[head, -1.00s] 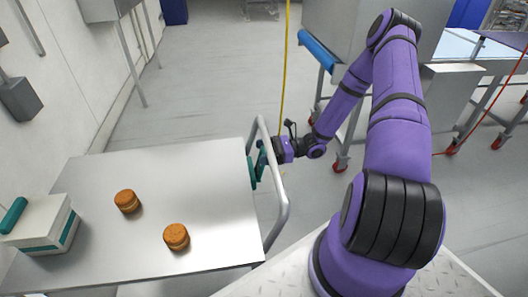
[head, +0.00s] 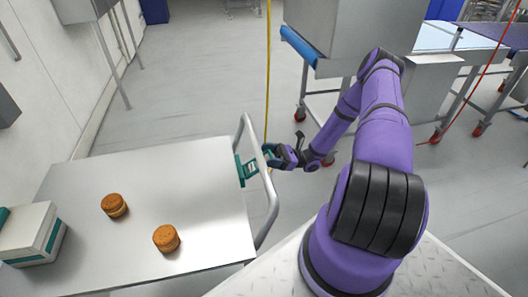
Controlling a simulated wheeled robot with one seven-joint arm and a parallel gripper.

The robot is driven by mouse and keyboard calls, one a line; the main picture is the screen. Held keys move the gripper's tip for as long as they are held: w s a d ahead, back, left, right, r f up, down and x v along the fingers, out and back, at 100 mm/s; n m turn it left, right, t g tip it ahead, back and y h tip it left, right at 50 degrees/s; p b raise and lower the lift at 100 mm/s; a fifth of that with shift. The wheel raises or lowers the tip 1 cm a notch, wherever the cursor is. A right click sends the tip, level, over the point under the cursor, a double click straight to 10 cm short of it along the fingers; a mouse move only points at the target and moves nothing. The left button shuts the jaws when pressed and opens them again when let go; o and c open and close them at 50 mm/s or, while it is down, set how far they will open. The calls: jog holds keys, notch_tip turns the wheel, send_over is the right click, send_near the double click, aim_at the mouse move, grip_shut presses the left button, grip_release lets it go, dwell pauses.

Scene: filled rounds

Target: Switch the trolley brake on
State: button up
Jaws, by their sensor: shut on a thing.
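The trolley (head: 185,185) has a flat steel top and a bent tube handle (head: 272,208) along its right side. A teal brake lever (head: 247,169) sits at the trolley's right edge, by the handle. My gripper (head: 268,155) reaches in from the right at the handle and is shut on the teal brake lever's outer part. The fingertips are small and partly hidden by the handle tube, so the exact contact does not show clearly.
Two round orange-brown filled biscuits (head: 114,205) (head: 166,238) rest on the trolley top. A white and teal box (head: 31,234) stands at its left. A yellow cable (head: 268,70) hangs behind the handle. A steel machine on red castors (head: 350,40) stands behind my arm. Grey floor is clear beyond the trolley.

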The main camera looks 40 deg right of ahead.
jog(key=shift+s+d+f, duration=0.15)
jog(key=shift+d+f, duration=0.15)
jog(key=shift+f, duration=0.35)
jog(key=shift+s+d+f, duration=0.15)
jog(key=shift+d+f, duration=0.15)
jog(key=shift+f, duration=0.3)
jog(key=shift+s+d+f, duration=0.1)
jog(key=shift+d+f, duration=0.05)
jog(key=shift+f, duration=0.45)
jog(key=shift+s+d+f, duration=0.1)
jog(key=shift+d+f, duration=0.05)
jog(key=shift+f, duration=0.55)
jog(key=o, duration=1.3)
jog(key=shift+c, duration=0.2)
jog(key=v, duration=1)
jog(key=shift+d, duration=0.35)
jog(key=shift+f, duration=0.1)
